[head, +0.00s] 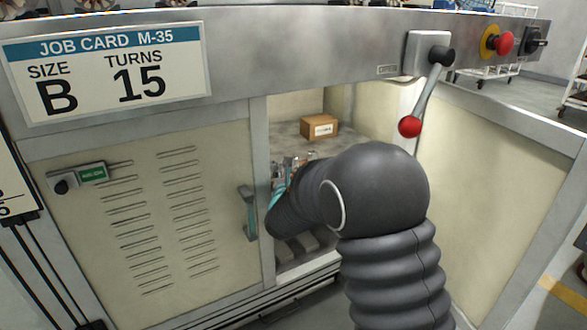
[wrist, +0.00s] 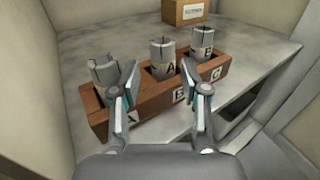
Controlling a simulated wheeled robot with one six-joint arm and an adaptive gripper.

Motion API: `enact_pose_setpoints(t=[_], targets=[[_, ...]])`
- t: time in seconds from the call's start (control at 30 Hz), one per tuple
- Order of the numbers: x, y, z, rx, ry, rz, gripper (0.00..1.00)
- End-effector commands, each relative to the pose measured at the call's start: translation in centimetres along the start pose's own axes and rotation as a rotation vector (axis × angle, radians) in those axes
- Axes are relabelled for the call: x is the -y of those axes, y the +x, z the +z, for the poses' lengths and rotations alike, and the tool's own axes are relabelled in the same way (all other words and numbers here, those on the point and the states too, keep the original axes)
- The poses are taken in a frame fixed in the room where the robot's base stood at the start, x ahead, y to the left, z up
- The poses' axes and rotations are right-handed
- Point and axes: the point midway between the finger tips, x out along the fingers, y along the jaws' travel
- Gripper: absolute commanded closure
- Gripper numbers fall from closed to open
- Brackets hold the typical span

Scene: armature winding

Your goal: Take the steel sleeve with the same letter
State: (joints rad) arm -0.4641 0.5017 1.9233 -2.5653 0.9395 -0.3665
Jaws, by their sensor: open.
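The job card (head: 105,70) in the head view reads size B, 15 turns. In the wrist view a brown rack (wrist: 150,112) bears the letters A, B and C along its front, left to right. Three grey steel sleeves stand in it. The left sleeve (wrist: 103,72) shows no letter I can read. The middle sleeve (wrist: 160,54) bears an A and the right sleeve (wrist: 204,38) a B. My gripper (wrist: 160,68) is open and empty. Its fingers frame the middle sleeve in the picture; whether they touch anything I cannot tell. In the head view my arm mostly hides the rack.
A small cardboard box (head: 319,127) sits behind the rack on the cabinet shelf (wrist: 262,48). The cabinet's side walls are close on both sides. A lever with a red knob (head: 410,127) hangs above the opening at the right. A slatted panel (head: 150,225) stands left of it.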

Motion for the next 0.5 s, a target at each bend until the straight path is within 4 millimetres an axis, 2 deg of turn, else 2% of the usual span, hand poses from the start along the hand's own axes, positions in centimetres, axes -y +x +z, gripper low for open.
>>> enact_pose_setpoints(t=[0.17, 0.5], targets=[[0.1, 1.0, -0.1, 0.001, 0.000, 0.000, 0.55], [0.3, 5.2, -0.8, 0.000, 0.001, 0.000, 0.55]])
